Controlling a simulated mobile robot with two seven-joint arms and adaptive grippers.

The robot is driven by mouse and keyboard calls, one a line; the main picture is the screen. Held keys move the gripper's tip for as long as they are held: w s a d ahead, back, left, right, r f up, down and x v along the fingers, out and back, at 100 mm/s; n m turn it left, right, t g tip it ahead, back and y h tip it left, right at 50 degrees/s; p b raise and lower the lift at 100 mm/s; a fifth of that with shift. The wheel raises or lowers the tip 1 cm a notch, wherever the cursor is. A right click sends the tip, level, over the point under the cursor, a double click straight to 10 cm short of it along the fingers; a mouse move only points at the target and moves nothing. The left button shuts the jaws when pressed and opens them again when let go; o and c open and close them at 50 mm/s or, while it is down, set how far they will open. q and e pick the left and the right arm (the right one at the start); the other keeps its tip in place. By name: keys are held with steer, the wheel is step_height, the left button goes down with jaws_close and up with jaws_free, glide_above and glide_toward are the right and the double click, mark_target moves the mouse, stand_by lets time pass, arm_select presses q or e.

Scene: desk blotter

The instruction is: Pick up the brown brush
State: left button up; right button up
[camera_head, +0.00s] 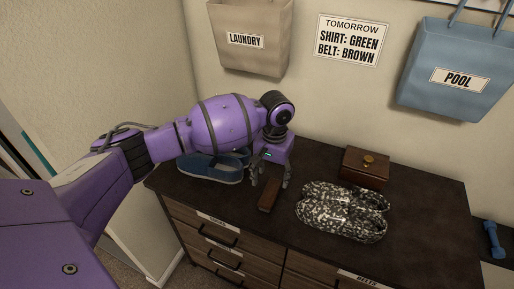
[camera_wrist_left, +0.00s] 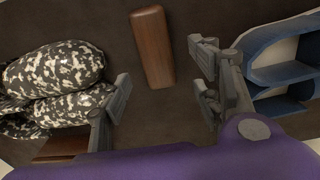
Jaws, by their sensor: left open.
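The brown brush (camera_head: 268,195) lies on the dark dresser top, near its front edge, between the blue slippers and the patterned slippers. In the left wrist view the brush (camera_wrist_left: 153,47) shows as a plain brown wooden block at the top, ahead of the fingers. My left gripper (camera_head: 270,183) points down just above and behind the brush. In the left wrist view my left gripper (camera_wrist_left: 163,98) has its fingers wide apart with nothing between them. Whether any bristles are under the brush is hidden. My right gripper does not show.
Blue slippers (camera_head: 215,172) are left of the brush, partly behind my arm. Black-and-white slippers (camera_head: 342,212) and a brown box (camera_head: 364,168) are right of it. The dresser top (camera_head: 430,215) is bare at the right. A wall sign (camera_head: 348,40) hangs between two bags.

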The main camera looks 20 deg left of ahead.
mark_target(271, 191)
arm_select(q)
steer(key=s+f, duration=0.1)
steer(key=f, duration=0.1)
steer(key=shift+s+d+f, duration=0.1)
steer(key=shift+s+f, duration=0.25)
steer(key=shift+f, duration=0.05)
step_height(271, 191, down, 3)
steer(key=shift+r, duration=0.15)
steer(key=shift+w+d+f, duration=0.1)
steer(key=shift+f, duration=0.3)
steer(key=c, duration=1.3)
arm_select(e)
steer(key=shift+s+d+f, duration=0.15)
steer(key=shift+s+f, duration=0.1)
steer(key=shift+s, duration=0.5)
arm_select(q)
steer(key=shift+r, duration=0.1)
